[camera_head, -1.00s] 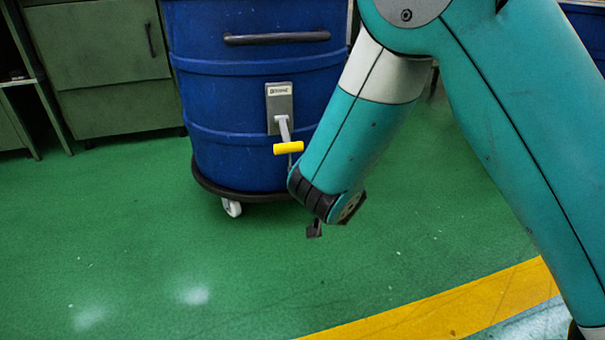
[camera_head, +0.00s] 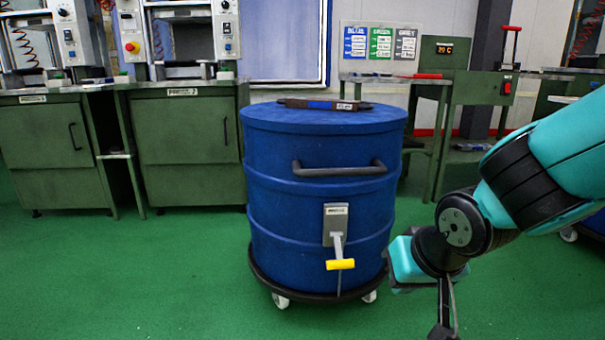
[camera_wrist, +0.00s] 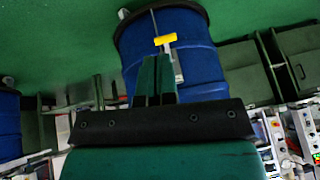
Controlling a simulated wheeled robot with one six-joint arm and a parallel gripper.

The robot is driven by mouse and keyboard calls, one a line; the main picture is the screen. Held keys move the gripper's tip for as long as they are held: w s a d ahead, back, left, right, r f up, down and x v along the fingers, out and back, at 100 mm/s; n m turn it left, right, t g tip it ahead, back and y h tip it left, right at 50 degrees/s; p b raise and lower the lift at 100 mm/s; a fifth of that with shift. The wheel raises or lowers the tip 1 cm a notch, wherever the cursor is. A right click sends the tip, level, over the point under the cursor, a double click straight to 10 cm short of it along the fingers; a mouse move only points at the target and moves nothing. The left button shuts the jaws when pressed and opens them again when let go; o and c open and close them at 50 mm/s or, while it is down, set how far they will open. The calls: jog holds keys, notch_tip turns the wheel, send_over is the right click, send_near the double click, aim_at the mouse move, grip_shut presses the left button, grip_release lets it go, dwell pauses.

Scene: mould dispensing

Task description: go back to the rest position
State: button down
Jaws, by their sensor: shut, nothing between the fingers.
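My gripper (camera_head: 443,328) hangs at the lower right of the head view, pointing down, to the right of the blue drum and apart from it. Its fingertips are partly cut off by the bottom edge of the picture. In the wrist view my gripper's two fingers (camera_wrist: 156,62) are side by side and closed, with nothing between them. The blue drum (camera_head: 285,225) stands on a dark wheeled base. A lever with a yellow handle (camera_head: 340,264) is on its front, and it also shows in the wrist view (camera_wrist: 165,40), beyond the fingers.
Green press cabinets (camera_head: 187,143) stand at the back left. A bench (camera_head: 432,80) with coloured label cards (camera_head: 381,43) is at the back right. A flat dark tool (camera_head: 322,104) lies on the drum lid. The green floor (camera_head: 130,285) in front is clear.

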jog(key=s+r+n+g+y+p, duration=0.2)
jog(key=s+r+n+g+p, duration=0.35)
jog(key=s+r+p, duration=0.9)
notch_tip(320, 180, up, 39)
jog(key=s+p, duration=0.2)
jog(key=p, duration=2.9)
jog(key=shift+a+r, duration=0.2)
jog(key=shift+a, duration=0.2)
